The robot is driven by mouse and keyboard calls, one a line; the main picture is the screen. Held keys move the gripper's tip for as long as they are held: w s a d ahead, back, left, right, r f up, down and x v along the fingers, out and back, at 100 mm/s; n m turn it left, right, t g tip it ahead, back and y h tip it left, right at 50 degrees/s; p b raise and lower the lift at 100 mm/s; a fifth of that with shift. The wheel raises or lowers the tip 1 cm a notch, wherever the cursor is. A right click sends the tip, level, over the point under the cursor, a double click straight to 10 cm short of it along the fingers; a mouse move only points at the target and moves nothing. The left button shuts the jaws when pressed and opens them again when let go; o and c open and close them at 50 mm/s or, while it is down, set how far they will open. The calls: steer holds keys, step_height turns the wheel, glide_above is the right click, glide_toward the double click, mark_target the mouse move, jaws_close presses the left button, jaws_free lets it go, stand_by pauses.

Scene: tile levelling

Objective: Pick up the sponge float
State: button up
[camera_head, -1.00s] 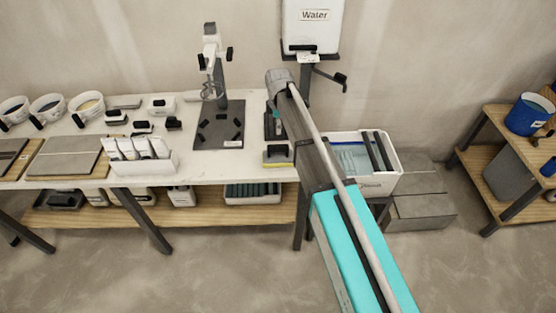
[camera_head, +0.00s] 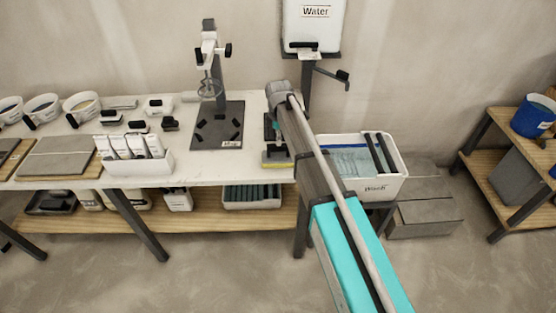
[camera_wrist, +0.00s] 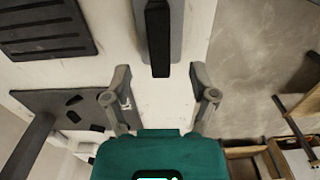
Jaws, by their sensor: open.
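The sponge float (camera_head: 277,158) lies near the front edge of the white worktable, with a yellow sponge and a dark top. In the wrist view the float (camera_wrist: 158,35) shows from above as a grey body with a long black handle, at the top middle. My gripper (camera_wrist: 160,72) is open and empty over the table, its two fingers apart on either side of the handle's near end. I cannot tell its height above the float. In the head view my arm covers most of the gripper.
A stand with a dark base (camera_head: 217,130) is left of the float. A black ribbed item (camera_wrist: 45,28) lies behind it. A white washing tub (camera_head: 385,187) stands right of the table, below the water tank (camera_head: 312,22). White pouches (camera_head: 135,155) stand at the table's front left.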

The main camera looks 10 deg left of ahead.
mark_target(278, 147)
steer(key=shift+f, duration=0.1)
stand_by(0.3)
steer(key=shift+a+f+b, duration=0.1)
steer(key=shift+f+b, duration=2.4)
steer(key=shift+b, duration=0.1)
steer(key=shift+f, duration=0.25)
jaws_close()
